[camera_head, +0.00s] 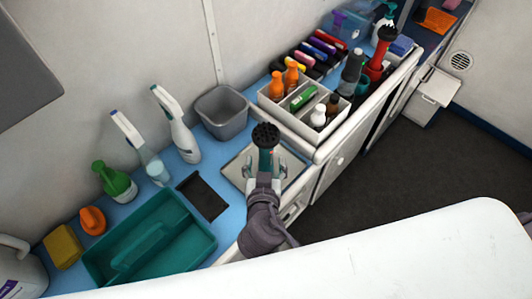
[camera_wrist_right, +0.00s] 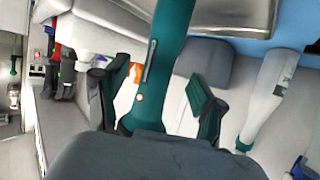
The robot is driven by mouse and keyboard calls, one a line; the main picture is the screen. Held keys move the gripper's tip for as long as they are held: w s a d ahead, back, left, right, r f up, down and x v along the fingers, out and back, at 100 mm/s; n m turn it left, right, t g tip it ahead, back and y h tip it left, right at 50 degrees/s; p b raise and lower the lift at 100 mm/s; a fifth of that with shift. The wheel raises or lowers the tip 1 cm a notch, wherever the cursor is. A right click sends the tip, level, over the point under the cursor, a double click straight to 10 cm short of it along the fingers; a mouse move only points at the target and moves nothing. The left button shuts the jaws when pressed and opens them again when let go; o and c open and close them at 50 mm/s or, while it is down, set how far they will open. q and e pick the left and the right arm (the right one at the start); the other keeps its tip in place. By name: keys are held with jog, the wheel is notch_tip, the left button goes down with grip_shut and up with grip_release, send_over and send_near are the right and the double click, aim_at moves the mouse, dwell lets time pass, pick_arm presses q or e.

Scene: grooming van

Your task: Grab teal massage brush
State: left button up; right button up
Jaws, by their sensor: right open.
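The teal massage brush (camera_head: 266,158) stands upright with its round black bristle head (camera_head: 265,134) at the top, above a flat metal tray (camera_head: 236,171) on the counter. My right gripper (camera_head: 266,170) is at its handle, with one finger on each side. In the right wrist view the teal handle (camera_wrist_right: 168,60), with a red button, runs down between the spread fingers of the gripper (camera_wrist_right: 160,95). The fingers look apart from the handle. The handle's lower end is hidden behind my gripper. My left gripper is not in view.
A grey bin (camera_head: 222,112) and spray bottles (camera_head: 178,125) stand behind and to the left. A white organizer (camera_head: 291,119) with bottles is close on the right. A teal caddy (camera_head: 198,243) and a black flat item (camera_head: 202,197) lie to the left.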

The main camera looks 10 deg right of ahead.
aim_at(266, 160)
jog(key=x, duration=0.4)
jog(key=shift+d+r, duration=0.1)
jog(key=shift+c, duration=0.9)
jog(key=shift+r, duration=0.1)
grip_shut()
